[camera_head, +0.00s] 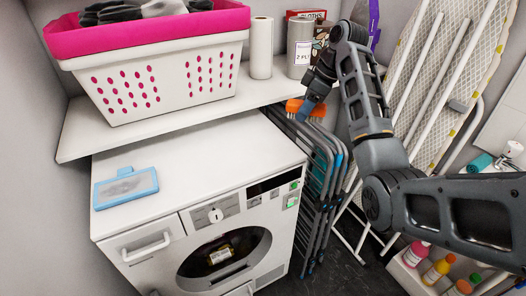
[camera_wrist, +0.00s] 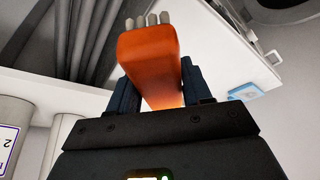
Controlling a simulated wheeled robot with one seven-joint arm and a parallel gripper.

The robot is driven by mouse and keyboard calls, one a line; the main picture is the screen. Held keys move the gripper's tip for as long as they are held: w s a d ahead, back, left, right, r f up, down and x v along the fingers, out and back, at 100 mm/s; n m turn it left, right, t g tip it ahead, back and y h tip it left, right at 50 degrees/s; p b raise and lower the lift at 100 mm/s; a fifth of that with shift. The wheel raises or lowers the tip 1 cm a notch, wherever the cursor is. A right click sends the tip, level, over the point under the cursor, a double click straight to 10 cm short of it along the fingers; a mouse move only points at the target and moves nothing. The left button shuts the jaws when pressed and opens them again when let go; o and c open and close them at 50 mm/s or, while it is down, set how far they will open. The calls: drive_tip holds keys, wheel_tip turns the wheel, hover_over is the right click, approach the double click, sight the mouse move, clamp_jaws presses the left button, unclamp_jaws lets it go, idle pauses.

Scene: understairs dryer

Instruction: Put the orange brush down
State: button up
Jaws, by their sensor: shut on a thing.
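The orange brush (camera_wrist: 148,52) is in my gripper (camera_wrist: 155,85) in the wrist view, its orange block between the two dark fingers and pale bristle tufts showing at its far end. In the head view the orange brush (camera_head: 306,109) shows above the folded grey rack, to the right of the dryer. My gripper (camera_head: 308,104) is shut on it there, near the right end of the white shelf. Part of the brush is hidden by the fingers.
The white dryer (camera_head: 190,165) has a blue framed lint filter (camera_head: 126,188) on its top; the rest of that top is clear. A pink-lined basket (camera_head: 170,75), a paper roll (camera_head: 261,48) and a canister (camera_head: 300,46) stand on the shelf (camera_head: 100,128). Folded racks (camera_head: 322,175) lean beside the dryer.

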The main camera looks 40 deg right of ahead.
drive_tip(key=p, duration=0.2)
hover_over(260, 148)
drive_tip(key=s, duration=0.1)
drive_tip(key=f, duration=0.6)
drive_tip(key=shift+s+d+f, duration=0.2)
drive_tip(key=shift+d+f, duration=0.1)
drive_tip(key=shift+d, duration=0.1)
drive_tip(key=shift+f, duration=2.05)
drive_tip(key=shift+f, duration=0.15)
drive_tip(key=o, duration=0.9)
drive_tip(key=shift+a, duration=0.1)
drive_tip(key=v, duration=1.2)
drive_tip(key=shift+b, duration=0.3)
